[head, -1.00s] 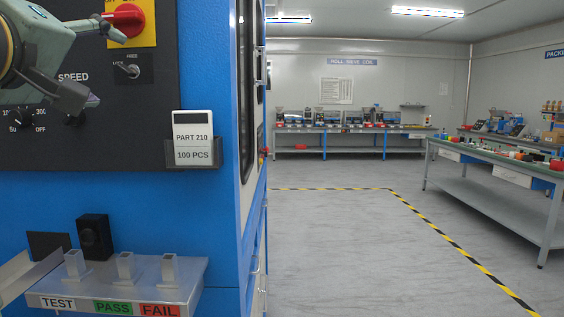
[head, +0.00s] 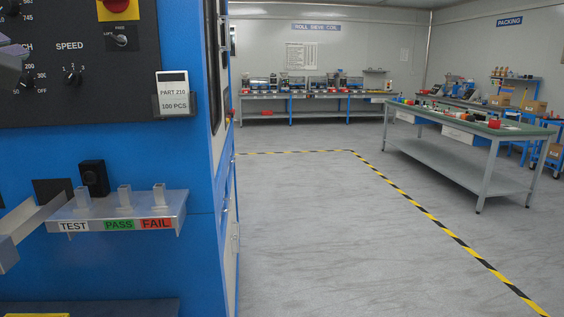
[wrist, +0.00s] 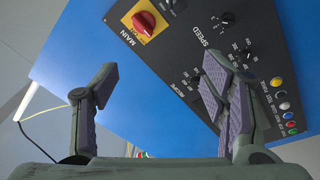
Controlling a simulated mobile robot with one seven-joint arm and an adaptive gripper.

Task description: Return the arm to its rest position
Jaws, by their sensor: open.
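My gripper (wrist: 160,95) shows in the wrist view with its two fingers spread wide and nothing between them. Beyond the fingers is the blue machine's dark control panel (wrist: 190,35), tilted in that view, with a red rotary switch (wrist: 144,22) on a yellow plate, black knobs and a column of coloured buttons. In the head view only a fingertip of my gripper shows at the far left edge, in front of the panel (head: 110,75). The rest of my arm is out of that view.
A tray (head: 118,212) labelled TEST, PASS and FAIL juts from the blue machine (head: 195,262). A card holder (head: 174,104) is mounted above it. Open floor (head: 330,240) with yellow-black tape lies right. A workbench (head: 455,165) stands farther right, and another bench (head: 310,94) stands along the back wall.

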